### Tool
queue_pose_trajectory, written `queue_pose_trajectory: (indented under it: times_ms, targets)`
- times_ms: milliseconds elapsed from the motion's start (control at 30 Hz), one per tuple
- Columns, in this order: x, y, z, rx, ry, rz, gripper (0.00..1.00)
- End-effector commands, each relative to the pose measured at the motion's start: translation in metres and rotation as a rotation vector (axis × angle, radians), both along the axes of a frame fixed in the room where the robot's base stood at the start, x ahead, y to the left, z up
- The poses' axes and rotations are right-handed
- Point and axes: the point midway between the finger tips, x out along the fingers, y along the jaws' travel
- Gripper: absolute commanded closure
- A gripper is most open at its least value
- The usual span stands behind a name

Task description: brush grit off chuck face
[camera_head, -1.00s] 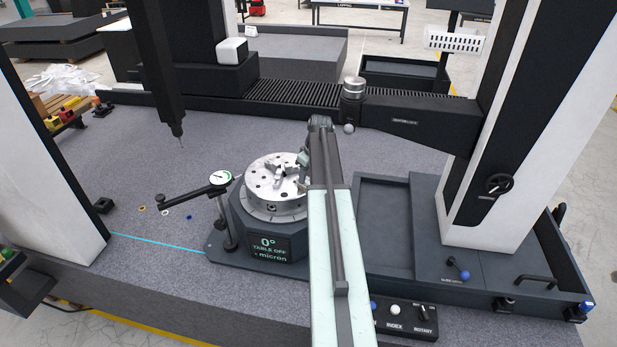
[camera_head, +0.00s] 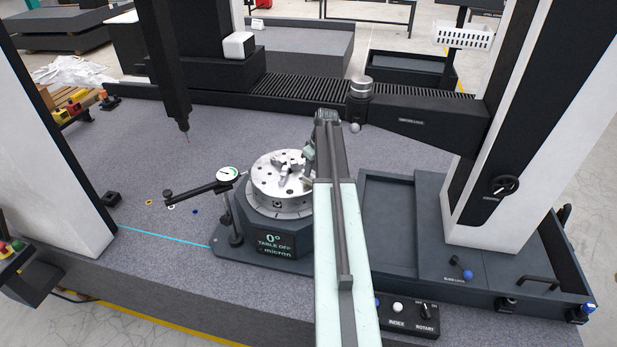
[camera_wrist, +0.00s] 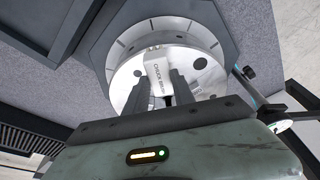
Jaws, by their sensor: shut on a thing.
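The round metal chuck (camera_head: 271,180), with holes and raised jaws on its face, sits on the dark rotary table at the middle of the head view. In the wrist view, its pale face (camera_wrist: 126,78) lies beyond my fingers. In the head view, my gripper (camera_head: 308,158) is over the chuck's right side, partly hidden by my arm. I cannot make out any grit.
A dial indicator (camera_head: 228,174) on a stand is close to the chuck's left. A dark spindle (camera_head: 172,90) hangs further left. A horizontal arm (camera_head: 425,122) with a ball tip is behind right. A shallow empty tray (camera_head: 388,225) lies to the right.

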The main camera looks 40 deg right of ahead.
Motion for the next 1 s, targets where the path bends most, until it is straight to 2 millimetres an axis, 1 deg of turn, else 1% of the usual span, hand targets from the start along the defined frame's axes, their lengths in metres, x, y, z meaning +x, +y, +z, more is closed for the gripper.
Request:
queue_pose_trajectory:
  times_ms: [67,233,300,333,567,667,1000]
  targets:
    - [0.000,-0.003,0.012,0.000,0.000,-0.001,1.00]
    - [0.000,-0.015,0.049,-0.001,-0.001,-0.001,1.00]
    - [-0.001,-0.020,0.058,-0.001,-0.001,-0.001,1.00]
    - [-0.001,-0.021,0.059,-0.001,-0.001,-0.001,1.00]
    - [-0.002,-0.021,0.048,-0.001,-0.001,0.000,1.00]
    - [-0.002,-0.021,0.038,-0.001,-0.001,0.000,1.00]
    - [-0.002,-0.021,-0.014,-0.001,-0.001,0.000,1.00]
